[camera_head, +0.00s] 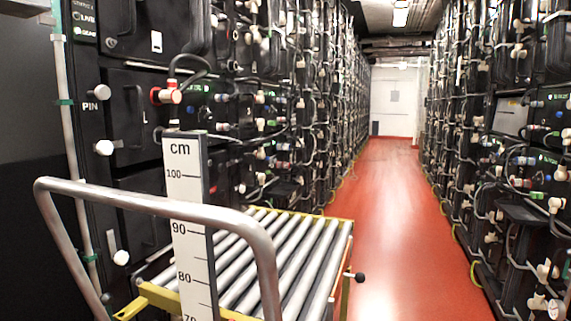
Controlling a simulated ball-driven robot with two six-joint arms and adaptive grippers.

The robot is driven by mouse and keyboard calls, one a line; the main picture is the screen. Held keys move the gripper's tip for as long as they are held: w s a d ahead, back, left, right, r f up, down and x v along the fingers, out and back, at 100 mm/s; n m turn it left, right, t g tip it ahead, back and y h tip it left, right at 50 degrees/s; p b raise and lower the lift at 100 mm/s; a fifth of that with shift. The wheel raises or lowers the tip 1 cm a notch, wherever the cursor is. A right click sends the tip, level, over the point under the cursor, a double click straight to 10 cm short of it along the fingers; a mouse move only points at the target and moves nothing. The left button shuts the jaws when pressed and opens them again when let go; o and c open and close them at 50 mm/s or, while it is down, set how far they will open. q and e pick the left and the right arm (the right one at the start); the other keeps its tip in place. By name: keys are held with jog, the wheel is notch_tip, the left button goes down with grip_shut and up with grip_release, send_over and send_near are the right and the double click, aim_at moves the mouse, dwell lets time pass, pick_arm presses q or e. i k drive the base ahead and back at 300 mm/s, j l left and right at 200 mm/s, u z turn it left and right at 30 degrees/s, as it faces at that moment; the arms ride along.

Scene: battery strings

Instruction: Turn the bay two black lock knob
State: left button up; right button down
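A small black ball-ended knob (359,277) sticks out at the right side of the roller cart. I cannot tell whether it is the bay two lock knob. On the black battery racks (130,95) at the left, white round knobs (104,147) line the front edge, one beside a "PIN" label. No bay two marking is readable. Neither of my grippers is in view.
The cart has grey rollers (290,265), a yellow frame and a metal push handle (150,205). A white cm scale (187,190) stands upright before it. The red aisle floor (385,230) is clear between the left racks and the right racks (500,130).

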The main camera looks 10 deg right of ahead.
aim_at(241, 162)
jog(key=i+l, duration=0.1)
jog(key=l, duration=0.4)
jog(key=i+l+u, duration=0.1)
jog(key=l, duration=0.4)
jog(key=i+l+u, duration=0.1)
jog(key=l, duration=0.45)
jog(key=i+l+u, duration=0.25)
jog(key=i+l, duration=0.15)
jog(key=l, duration=0.2)
jog(key=i+l+u, duration=0.1)
jog(key=l, duration=0.25)
jog(key=i+l+u, duration=0.1)
jog(key=i+l, duration=0.15)
jog(key=i+l+u, duration=0.15)
jog(key=l, duration=0.3)
jog(key=i+l+u, duration=0.1)
jog(key=l, duration=0.25)
